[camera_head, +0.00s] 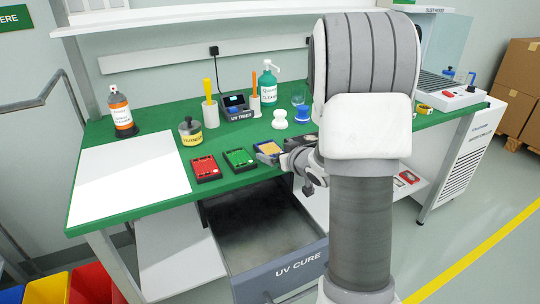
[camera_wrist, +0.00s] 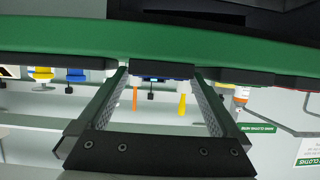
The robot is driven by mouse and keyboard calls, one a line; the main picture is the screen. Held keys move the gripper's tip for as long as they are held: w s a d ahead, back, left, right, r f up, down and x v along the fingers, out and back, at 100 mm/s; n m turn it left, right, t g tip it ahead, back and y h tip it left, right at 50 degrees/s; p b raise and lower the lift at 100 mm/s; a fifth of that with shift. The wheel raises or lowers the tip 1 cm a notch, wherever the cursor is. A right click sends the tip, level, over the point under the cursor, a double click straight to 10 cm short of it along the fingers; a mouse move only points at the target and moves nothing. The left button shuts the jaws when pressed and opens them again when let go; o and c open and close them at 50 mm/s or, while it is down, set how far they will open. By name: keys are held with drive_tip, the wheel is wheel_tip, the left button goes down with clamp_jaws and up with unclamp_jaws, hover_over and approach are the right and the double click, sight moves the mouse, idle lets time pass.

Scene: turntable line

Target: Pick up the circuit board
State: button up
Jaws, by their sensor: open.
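Three circuit boards in dark trays lie along the front edge of the green bench: a red board (camera_head: 206,168), a green board (camera_head: 239,158) and a board with yellow and blue parts (camera_head: 267,147). My gripper (camera_head: 283,158) is beside the yellow-and-blue one at the bench's front edge, partly hidden by my own arm. In the wrist view, upside down, my open gripper (camera_wrist: 160,74) has a dark tray edge (camera_wrist: 162,70) in line with the gap between its fingertips. I cannot tell whether they touch it. Two more dark edges show to its right.
Behind the boards stand a yellow pot (camera_head: 190,132), a tool holder (camera_head: 210,113), a UV timer (camera_head: 236,107) and a green bottle (camera_head: 267,82). A white mat (camera_head: 130,172) lies left. Below, an open UV CURE drawer (camera_head: 275,265) juts out.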

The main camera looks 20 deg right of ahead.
drive_tip(key=shift+w+f, duration=0.2)
drive_tip(key=shift+w, duration=0.3)
drive_tip(key=shift+r, duration=0.1)
drive_tip(key=c, duration=1.2)
